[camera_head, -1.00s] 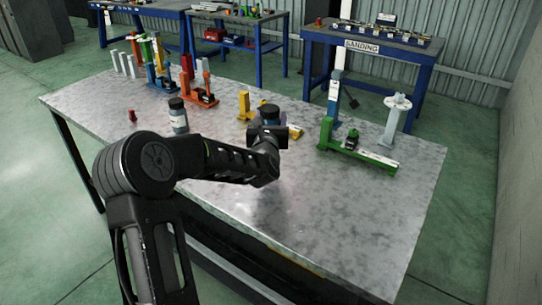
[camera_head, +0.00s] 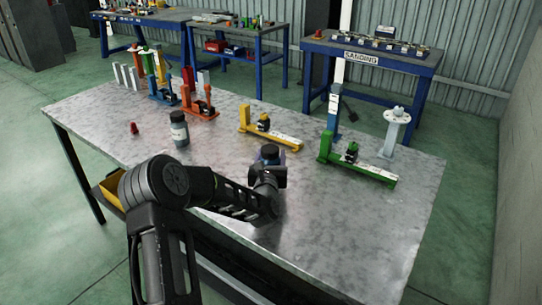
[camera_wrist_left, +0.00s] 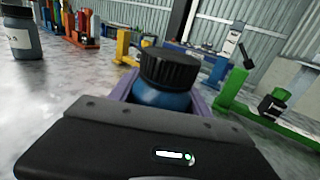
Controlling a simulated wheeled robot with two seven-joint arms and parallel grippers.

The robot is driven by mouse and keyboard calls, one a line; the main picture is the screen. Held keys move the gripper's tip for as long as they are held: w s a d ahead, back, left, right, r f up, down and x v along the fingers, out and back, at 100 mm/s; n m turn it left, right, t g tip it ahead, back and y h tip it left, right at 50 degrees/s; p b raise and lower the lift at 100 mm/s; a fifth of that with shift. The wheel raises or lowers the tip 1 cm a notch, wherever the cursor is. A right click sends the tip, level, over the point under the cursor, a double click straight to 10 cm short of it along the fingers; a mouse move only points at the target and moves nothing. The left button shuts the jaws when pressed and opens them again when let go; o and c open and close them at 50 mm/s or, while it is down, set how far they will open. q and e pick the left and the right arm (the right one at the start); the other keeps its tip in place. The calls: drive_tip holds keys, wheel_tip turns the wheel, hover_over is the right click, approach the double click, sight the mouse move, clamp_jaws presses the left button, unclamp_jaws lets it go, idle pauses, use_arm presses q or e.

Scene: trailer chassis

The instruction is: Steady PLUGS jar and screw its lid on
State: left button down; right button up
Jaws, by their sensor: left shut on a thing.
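A blue jar with a black ribbed lid (camera_head: 270,151) is held in my left gripper (camera_head: 268,165), over the middle of the metal table. In the left wrist view its black lid (camera_wrist_left: 169,68) sits on top and the blue body (camera_wrist_left: 162,99) shows between the purple finger pads. The jar's lower part is hidden, so I cannot tell if it touches the table. A second jar (camera_head: 179,129), dark-lidded with a white label, stands upright farther left; its label (camera_wrist_left: 20,40) is only partly readable. My right gripper is not in view.
A yellow fixture (camera_head: 272,132) and a green fixture (camera_head: 360,166) stand beyond and right of the held jar. A small red piece (camera_head: 133,128) lies at the left. Orange and blue fixtures stand farther back. The table's front right (camera_head: 350,230) is clear.

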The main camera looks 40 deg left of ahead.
use_arm(q)
drive_tip(key=shift+f, duration=0.1)
drive_tip(key=shift+c, duration=2.4)
unclamp_jaws()
drive_tip(key=shift+s+d, duration=0.15)
drive_tip(key=b+v, duration=0.2)
drive_tip(key=v, duration=0.9)
drive_tip(key=shift+s+d, duration=0.2)
drive_tip(key=shift+s, duration=0.1)
